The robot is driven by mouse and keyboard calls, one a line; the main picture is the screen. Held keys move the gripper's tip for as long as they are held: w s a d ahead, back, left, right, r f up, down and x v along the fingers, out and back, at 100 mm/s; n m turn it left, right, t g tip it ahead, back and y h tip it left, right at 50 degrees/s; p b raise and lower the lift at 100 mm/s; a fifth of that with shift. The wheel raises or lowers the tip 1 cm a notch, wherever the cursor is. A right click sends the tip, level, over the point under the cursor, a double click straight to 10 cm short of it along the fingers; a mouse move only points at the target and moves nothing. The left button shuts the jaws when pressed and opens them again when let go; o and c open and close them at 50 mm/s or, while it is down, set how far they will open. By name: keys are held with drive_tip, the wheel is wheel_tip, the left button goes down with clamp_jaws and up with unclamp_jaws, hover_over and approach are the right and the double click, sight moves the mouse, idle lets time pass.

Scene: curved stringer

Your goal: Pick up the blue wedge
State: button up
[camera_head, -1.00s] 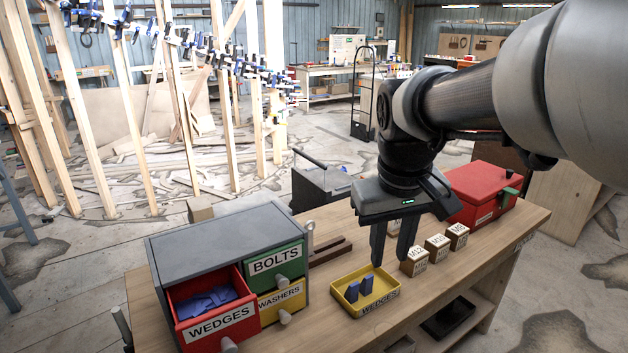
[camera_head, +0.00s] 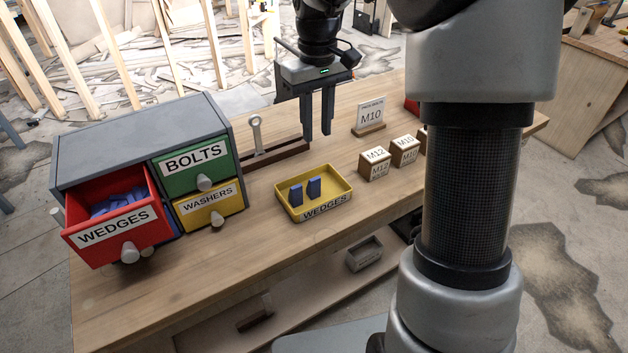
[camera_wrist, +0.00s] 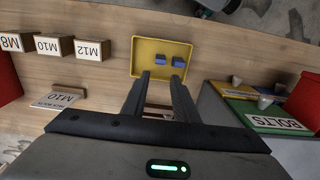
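Two blue wedges stand upright, side by side, in the yellow tray (camera_head: 338,206) labelled WEDGES; one is the left wedge (camera_head: 296,195) and the other the right wedge (camera_head: 314,187). More blue wedges (camera_head: 118,203) lie in the open red drawer (camera_head: 118,232) labelled WEDGES. My gripper (camera_head: 317,136) is above the bench behind the tray, fingers pointing down, with a gap between them and nothing held. In the wrist view, the tray (camera_wrist: 137,58) with both wedges (camera_wrist: 160,60) lies beyond the fingertips (camera_wrist: 162,77).
A drawer cabinet (camera_head: 140,130) stands left, with the green BOLTS drawer (camera_head: 196,166) and yellow WASHERS drawer (camera_head: 208,204) shut. Small labelled blocks (camera_head: 375,163) and an M10 sign (camera_head: 370,117) stand right of the tray. A wrench-like tool (camera_head: 257,134) stands behind it on a dark wooden base.

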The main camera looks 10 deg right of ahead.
drive_tip(key=b, duration=0.2)
approach(314, 181)
drive_tip(key=f, duration=0.5)
drive_tip(key=shift+w+d+f, duration=0.2)
drive_tip(key=shift+w+d, duration=0.05)
drive_tip(key=shift+d, duration=0.05)
drive_tip(key=shift+w+a+f+b, duration=0.1)
drive_tip(key=shift+w+f+b, duration=0.1)
drive_tip(key=shift+f, duration=1.35)
drive_tip(key=shift+w+a+f+b, duration=0.1)
drive_tip(key=shift+w+f+b, duration=0.05)
drive_tip(key=shift+f, duration=1.35)
clamp_jaws()
